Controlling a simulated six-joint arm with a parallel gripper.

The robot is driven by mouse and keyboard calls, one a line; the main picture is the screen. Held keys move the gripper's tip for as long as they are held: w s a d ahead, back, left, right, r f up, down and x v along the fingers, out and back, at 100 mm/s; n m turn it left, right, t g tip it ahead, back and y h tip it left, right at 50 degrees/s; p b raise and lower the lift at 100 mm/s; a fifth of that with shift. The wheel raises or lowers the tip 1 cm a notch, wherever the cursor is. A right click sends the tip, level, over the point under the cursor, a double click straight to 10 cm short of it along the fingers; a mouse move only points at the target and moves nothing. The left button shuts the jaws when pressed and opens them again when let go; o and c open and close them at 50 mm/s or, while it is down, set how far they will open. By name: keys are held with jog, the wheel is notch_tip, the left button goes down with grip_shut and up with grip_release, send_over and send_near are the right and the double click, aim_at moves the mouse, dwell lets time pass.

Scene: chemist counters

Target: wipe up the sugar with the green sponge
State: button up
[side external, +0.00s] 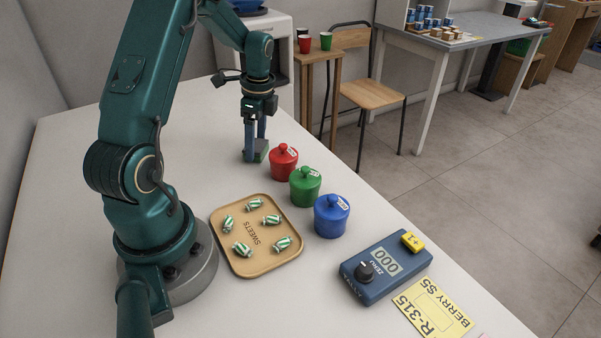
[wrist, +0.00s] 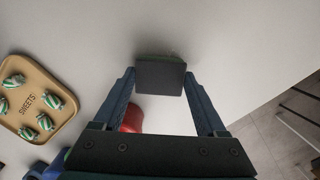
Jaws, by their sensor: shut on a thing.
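My gripper (side external: 255,153) is low at the far part of the white counter, beyond the red pot. It is shut on the green sponge (side external: 262,148), which is at or very near the counter top. In the wrist view the sponge (wrist: 160,78) sits between both fingertips, showing a dark grey face with a thin green edge at its far side. Faint specks show beside that edge in the wrist view; I cannot tell for sure that they are sugar. No clear pile of sugar is visible in either view.
Red (side external: 283,161), green (side external: 305,186) and blue (side external: 331,215) lidded pots stand in a row near the gripper. The counter's far left is clear.

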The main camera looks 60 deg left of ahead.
jog(key=w, duration=0.5)
jog(key=shift+r, duration=0.2)
notch_tip(320, 180, up, 8)
jog(key=shift+f, duration=0.15)
dwell(0.4)
